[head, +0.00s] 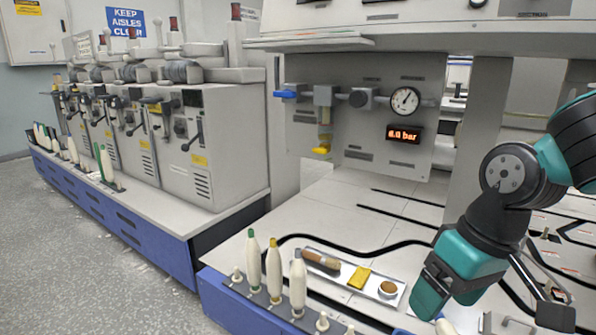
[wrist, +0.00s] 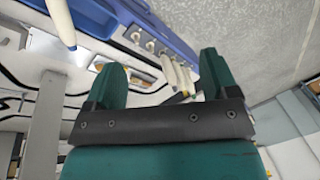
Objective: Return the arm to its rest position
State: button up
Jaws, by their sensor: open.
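My arm reaches in from the right in the head view, bent downward. My gripper (head: 432,298) hangs at the lower right, beside the tray's right end. In the wrist view my gripper (wrist: 162,70) has its two teal fingers spread apart with nothing held between them. Blurred bobbins (wrist: 170,72) also show beyond the fingers in the wrist view.
A white tray (head: 340,280) holds a brush (head: 321,262), a yellow cloth (head: 359,277) and a round brown item (head: 388,288). A black cable (head: 345,247) runs behind it. A panel with a gauge (head: 404,101) stands at the back. Grey machines (head: 225,140) line the left; the floor (head: 100,260) there is clear.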

jog(key=s+a+r+n+y, duration=0.1)
jog(key=s+a, duration=0.1)
jog(key=s, duration=0.3)
jog(key=s+a+r+n, duration=0.2)
jog(key=s+a, duration=0.1)
jog(key=s, duration=0.2)
notch_tip(320, 180, up, 33)
jog(key=p, duration=3.3)
jog(key=shift+r+g, duration=0.2)
jog(key=shift+g, duration=0.1)
jog(key=shift+s, duration=0.1)
